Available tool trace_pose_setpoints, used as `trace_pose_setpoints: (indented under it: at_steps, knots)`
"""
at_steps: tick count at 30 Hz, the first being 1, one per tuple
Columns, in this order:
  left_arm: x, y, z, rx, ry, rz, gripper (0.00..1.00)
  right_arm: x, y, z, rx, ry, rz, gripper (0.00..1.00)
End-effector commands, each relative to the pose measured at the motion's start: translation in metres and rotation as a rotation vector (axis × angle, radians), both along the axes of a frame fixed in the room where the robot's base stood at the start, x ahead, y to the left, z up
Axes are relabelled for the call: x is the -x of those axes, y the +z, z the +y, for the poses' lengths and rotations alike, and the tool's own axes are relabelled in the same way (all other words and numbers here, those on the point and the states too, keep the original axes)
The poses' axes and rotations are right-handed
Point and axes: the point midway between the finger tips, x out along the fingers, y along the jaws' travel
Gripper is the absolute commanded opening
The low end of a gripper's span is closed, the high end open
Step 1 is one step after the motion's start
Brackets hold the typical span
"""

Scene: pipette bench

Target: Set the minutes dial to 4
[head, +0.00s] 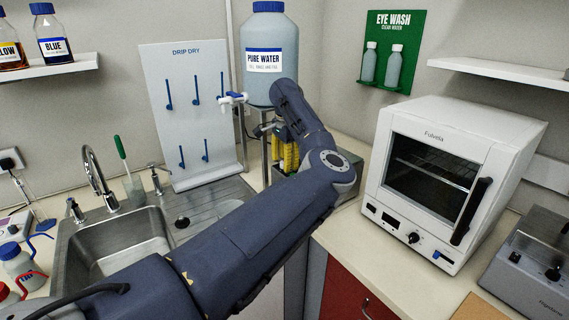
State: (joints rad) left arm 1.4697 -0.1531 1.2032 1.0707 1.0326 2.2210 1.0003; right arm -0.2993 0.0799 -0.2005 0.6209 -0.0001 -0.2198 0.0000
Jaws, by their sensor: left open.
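I cannot tell for sure which control is the minutes dial. My left arm crosses the middle of the view and bends down in front of the water tank. My left gripper (286,140) is mostly hidden behind the arm, near a yellow part, well left of the oven and apart from the dial. My right gripper is out of view.
The grey Heptrone unit (535,262) stands at the right edge with small knobs. The sink (115,250), drying board (185,115) and water tank (268,85) are at the left and middle. The counter (370,235) before the oven is clear.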

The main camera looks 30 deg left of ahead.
Motion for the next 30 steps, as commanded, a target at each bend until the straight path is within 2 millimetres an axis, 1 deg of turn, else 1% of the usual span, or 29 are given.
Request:
trace_pose_setpoints:
  at_steps: [4, 14, 27, 30]
  knots:
    - [0.0, -0.0047, 0.0002, 0.0, 0.001, 0.0, 0.51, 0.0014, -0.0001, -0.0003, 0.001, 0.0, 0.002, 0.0]
    - [-0.0001, -0.0054, 0.0002, 0.0, 0.001, 0.0, 0.51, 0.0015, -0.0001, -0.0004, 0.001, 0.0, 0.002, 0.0]
    - [-0.0001, -0.0052, 0.0002, 0.0, 0.001, 0.0, 0.0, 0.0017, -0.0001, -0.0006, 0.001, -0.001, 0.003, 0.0]
    - [-0.0001, -0.0052, 0.0002, 0.0, 0.001, 0.0, 0.0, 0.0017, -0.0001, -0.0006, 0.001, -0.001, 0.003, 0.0]
